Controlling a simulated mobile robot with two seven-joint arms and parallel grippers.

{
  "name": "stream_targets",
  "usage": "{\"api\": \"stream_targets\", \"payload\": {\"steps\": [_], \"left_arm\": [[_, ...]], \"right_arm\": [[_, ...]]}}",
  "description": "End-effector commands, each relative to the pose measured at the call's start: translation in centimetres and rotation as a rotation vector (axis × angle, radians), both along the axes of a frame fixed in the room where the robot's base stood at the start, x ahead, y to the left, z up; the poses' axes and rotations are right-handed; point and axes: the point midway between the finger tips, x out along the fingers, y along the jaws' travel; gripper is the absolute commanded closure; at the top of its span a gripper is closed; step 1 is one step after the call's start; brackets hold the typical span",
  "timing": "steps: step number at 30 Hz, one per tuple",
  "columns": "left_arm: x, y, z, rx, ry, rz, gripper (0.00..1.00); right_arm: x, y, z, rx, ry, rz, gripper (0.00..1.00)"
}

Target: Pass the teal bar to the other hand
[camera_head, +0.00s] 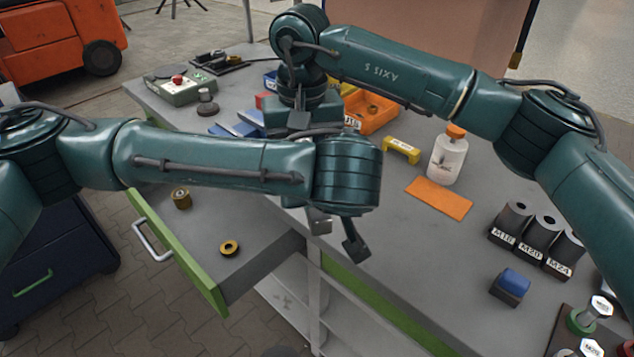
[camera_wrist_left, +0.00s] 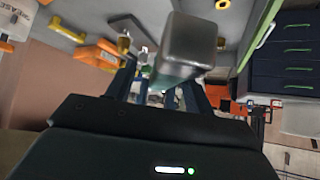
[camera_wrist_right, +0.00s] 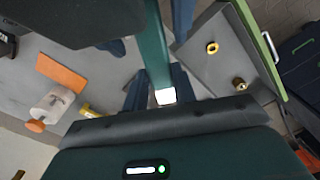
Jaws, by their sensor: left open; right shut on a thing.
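The teal bar (camera_wrist_right: 154,45) runs between the fingers of my right gripper (camera_wrist_right: 160,88), which is shut on it; its pale end shows close to the palm. In the left wrist view the bar's grey end (camera_wrist_left: 187,42) looms large, in front of the fingers of my left gripper (camera_wrist_left: 160,92). My left gripper is open; I cannot tell whether it touches the bar. In the head view my left gripper (camera_head: 336,232) is below the left wrist, over the workbench edge, and my right gripper (camera_head: 298,118) is behind the left forearm. The bar is hidden there.
An open drawer (camera_head: 205,275) holds brass parts. On the bench (camera_head: 400,235) are a white bottle (camera_head: 447,157), an orange plate (camera_head: 438,198), a yellow handle (camera_head: 401,150), labelled black holders (camera_head: 540,235) and a blue-topped block (camera_head: 511,285). The bench middle is mostly clear.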

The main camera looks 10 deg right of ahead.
Motion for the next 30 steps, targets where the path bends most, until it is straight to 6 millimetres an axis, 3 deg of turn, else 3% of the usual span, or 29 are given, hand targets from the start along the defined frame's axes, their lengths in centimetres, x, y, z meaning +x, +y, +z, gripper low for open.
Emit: {"api": "stream_targets", "payload": {"steps": [7, 25, 26, 30], "left_arm": [[0.04, 0.0, -0.01, 0.0, 0.0, 0.0, 0.49], [-0.04, -0.18, 0.05, -0.004, 0.0, -0.005, 0.98], [-0.03, -0.2, 0.1, -0.005, -0.002, -0.005, 0.99], [-0.05, -0.22, 0.1, -0.005, -0.002, -0.006, 0.99]], "right_arm": [[0.01, 0.0, 0.04, 0.0, 0.0, 0.0, 1.0], [-0.07, 0.2, 0.07, 0.005, 0.0, 0.002, 1.0], [-0.08, 0.22, 0.07, 0.005, 0.0, 0.003, 0.72], [-0.09, 0.26, 0.07, 0.006, 0.0, 0.004, 0.61]]}}
